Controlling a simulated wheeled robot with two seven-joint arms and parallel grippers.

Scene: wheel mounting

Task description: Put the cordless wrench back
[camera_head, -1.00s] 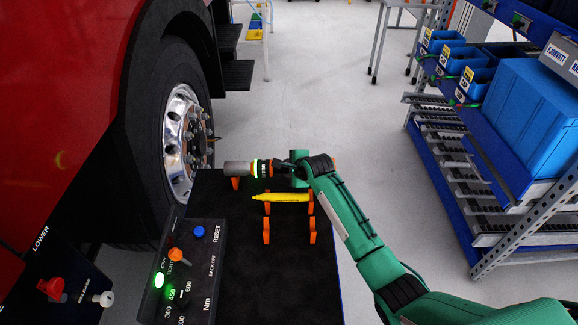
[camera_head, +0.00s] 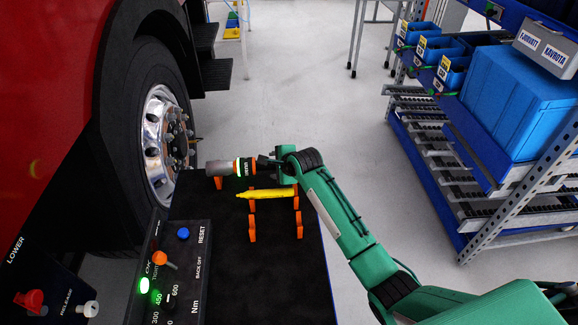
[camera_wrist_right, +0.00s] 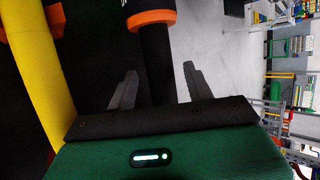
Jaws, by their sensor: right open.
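The cordless wrench (camera_head: 219,169) lies across an orange holder on the dark cart top, its grey nose pointing left and a lit green band near its middle. In the right wrist view its black handle (camera_wrist_right: 157,62) with an orange ring runs between my two fingers. My right gripper (camera_head: 266,165) is at the handle end of the wrench; it also shows in the right wrist view (camera_wrist_right: 158,88). It is open, with a finger on each side of the handle and visible gaps. My left gripper is not in view.
A yellow pen-shaped tool (camera_head: 265,194) lies on orange holders (camera_head: 252,228) just nearer than the wrench. A control box (camera_head: 186,270) with knobs sits at the cart's left. The truck wheel (camera_head: 165,140) is left; a shelf with blue bins (camera_head: 515,105) is right.

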